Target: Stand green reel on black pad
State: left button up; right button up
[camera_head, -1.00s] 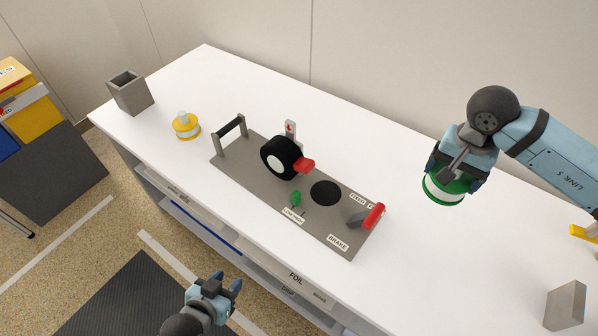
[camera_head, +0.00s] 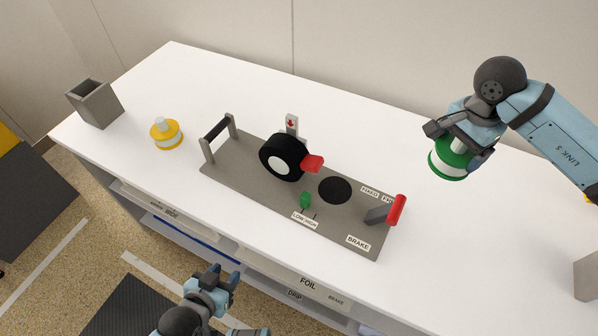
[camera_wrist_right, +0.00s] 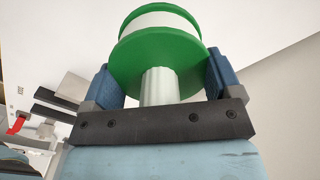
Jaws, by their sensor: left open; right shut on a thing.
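The green reel (camera_head: 450,160) has green flanges, a white wound middle and a pale hub post. My right gripper (camera_head: 465,152) is shut on it, at the right of the table in the head view. In the right wrist view the reel (camera_wrist_right: 158,48) sits between the two blue fingers (camera_wrist_right: 160,85), its post toward the palm. The black pad (camera_head: 335,190) is a bare black disc on the grey fixture plate, left of and nearer than the reel. My left gripper (camera_head: 225,280) is open and empty in front of the table's near edge.
The grey plate (camera_head: 235,172) carries a black roller (camera_head: 281,158) with a red tab, a green knob (camera_head: 305,200) and a red-handled brake lever (camera_head: 397,210). A yellow reel (camera_head: 166,134) and grey box (camera_head: 98,104) stand left. The table behind the plate is clear.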

jog(key=shift+w+f, duration=0.1)
jog(key=p, duration=0.1)
send_over(417, 211)
notch_tip(417, 211, down, 20)
jog(key=shift+d, duration=0.1)
dwell(0.5)
jog(key=shift+f, duration=0.2)
jog(key=o, duration=0.7)
jog(key=shift+o, duration=0.2)
jog(key=shift+r, duration=0.1)
